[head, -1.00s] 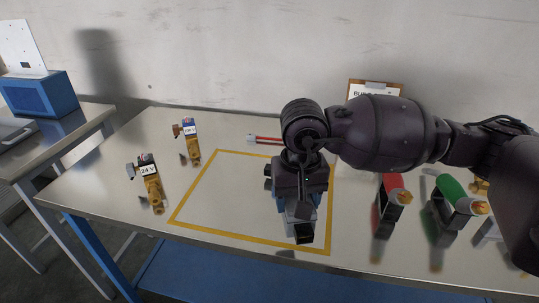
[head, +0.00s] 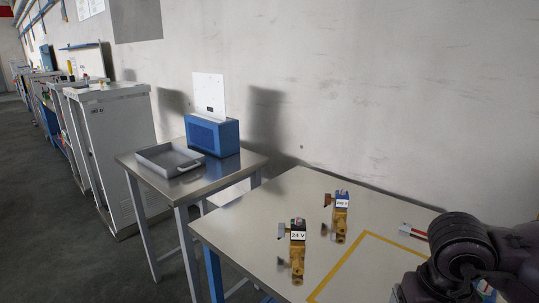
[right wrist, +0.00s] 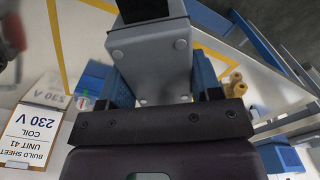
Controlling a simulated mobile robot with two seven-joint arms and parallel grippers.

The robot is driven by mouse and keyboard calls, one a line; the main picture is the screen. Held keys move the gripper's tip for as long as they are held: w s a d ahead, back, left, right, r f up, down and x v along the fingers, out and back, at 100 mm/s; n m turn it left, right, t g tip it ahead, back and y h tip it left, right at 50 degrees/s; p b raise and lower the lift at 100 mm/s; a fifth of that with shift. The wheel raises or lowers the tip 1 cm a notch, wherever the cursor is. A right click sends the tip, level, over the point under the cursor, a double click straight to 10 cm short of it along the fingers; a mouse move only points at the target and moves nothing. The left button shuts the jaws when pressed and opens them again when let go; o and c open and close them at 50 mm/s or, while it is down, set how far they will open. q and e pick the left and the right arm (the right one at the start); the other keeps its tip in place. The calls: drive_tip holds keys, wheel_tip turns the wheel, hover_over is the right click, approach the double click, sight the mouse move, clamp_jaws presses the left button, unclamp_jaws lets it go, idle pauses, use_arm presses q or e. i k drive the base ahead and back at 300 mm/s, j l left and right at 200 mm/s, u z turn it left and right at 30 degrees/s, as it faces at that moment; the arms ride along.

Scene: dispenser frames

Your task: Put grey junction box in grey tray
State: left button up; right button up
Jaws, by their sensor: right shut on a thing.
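The grey junction box (right wrist: 151,62) is a grey block with screw heads at its corners and a dark part at its far end. My right gripper (right wrist: 160,80) is shut on it, with a blue finger on each side, in the right wrist view. In the head view, my right arm is at the lower right edge and the held box is mostly out of sight. The grey tray (head: 170,160) is shallow, with a handle, and lies on the smaller side table at the left. The part of its floor that shows looks empty. My left gripper is not in view.
Two brass valves tagged 24 V (head: 298,250) and 230 V (head: 340,215) stand on the main table (head: 245,225). A blue box with a white panel (head: 212,135) stands behind the tray. A gap separates the tables. A build sheet (right wrist: 32,125) reads 230 V coil.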

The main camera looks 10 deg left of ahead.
sight(177, 159)
drive_tip(key=i+j+u, duration=0.1)
drive_tip(key=i+j, duration=0.3)
drive_tip(key=j, duration=0.35)
drive_tip(key=i+j+u, duration=0.1)
drive_tip(key=i+j, duration=0.3)
drive_tip(key=j, duration=0.35)
drive_tip(key=i+j+u, duration=0.1)
drive_tip(key=i+j, duration=0.35)
drive_tip(key=j, duration=0.25)
drive_tip(key=i+j, duration=0.5)
drive_tip(key=j, duration=0.15)
drive_tip(key=i+j+u, duration=0.15)
drive_tip(key=i+j, duration=0.3)
drive_tip(key=j, duration=0.2)
